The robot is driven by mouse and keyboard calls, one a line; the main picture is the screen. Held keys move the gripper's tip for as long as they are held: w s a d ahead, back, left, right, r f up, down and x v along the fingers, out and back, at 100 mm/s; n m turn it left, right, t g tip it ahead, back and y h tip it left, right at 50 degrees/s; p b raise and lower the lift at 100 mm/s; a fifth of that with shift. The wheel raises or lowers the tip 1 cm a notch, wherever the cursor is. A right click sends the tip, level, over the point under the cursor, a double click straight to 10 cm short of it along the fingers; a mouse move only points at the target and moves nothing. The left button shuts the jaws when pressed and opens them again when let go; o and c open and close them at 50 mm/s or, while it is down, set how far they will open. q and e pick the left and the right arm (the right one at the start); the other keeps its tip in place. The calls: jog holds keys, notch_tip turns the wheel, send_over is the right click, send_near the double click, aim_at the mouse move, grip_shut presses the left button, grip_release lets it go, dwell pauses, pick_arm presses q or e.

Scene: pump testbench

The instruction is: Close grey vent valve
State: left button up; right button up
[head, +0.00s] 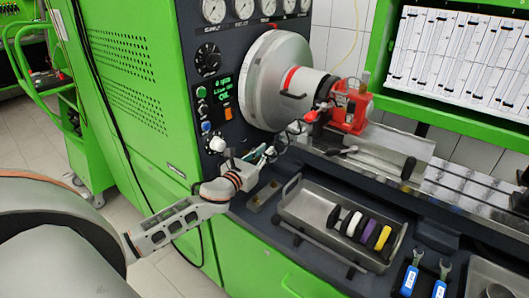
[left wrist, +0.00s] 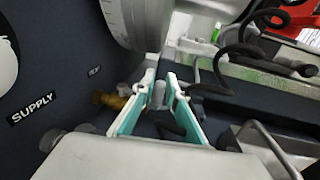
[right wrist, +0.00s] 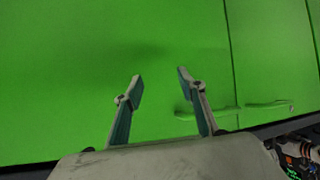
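In the left wrist view, a small grey cylindrical part (left wrist: 158,96) shows between and beyond the fingers of my left gripper (left wrist: 160,78); it may be the grey vent valve, but its lever position cannot be told. A brass fitting (left wrist: 110,101) sticks out of the dark panel left of the fingers, below a small label too blurred to read surely. The fingers are apart, and contact with the grey part cannot be told. In the head view my left gripper (head: 264,154) is low in front of the panel, below the big grey drum. My right gripper (right wrist: 158,76) is open and empty, facing green doors.
The large drum (head: 277,80) and a red-and-grey pump unit (head: 350,106) stand close above and right of my left gripper. A metal tray (head: 322,212) with coloured rings lies to the right. A white knob (head: 217,144) sits on the panel. A green door handle (right wrist: 268,106) is near my right gripper.

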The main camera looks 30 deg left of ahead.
pick_arm(q)
jog(key=shift+o, duration=0.7)
jog(key=shift+s, duration=0.1)
pick_arm(e)
jog(key=shift+s+f, duration=0.1)
jog(key=shift+f, duration=0.05)
pick_arm(q)
jog(key=s, duration=1.1)
jog(key=shift+s+d, duration=0.25)
jog(key=shift+s, duration=0.15)
jog(key=w+d+r+n+g+y+p, duration=0.2)
jog(key=w+r+n+g+y+p, duration=0.15)
jog(key=w, duration=0.25)
jog(key=shift+g, duration=0.95)
jog(key=x, duration=0.2)
jog(key=p+x, duration=0.1)
jog(key=x, duration=0.2)
jog(key=p+x, duration=0.1)
jog(key=x, duration=0.1)
jog(key=shift+a+f, duration=0.1)
jog(key=shift+f, duration=0.35)
pick_arm(e)
jog(key=r, duration=0.1)
jog(key=d+r, duration=0.2)
jog(key=shift+s+r+h, duration=0.15)
jog(key=shift+s+h, duration=0.25)
jog(key=shift+d, duration=0.1)
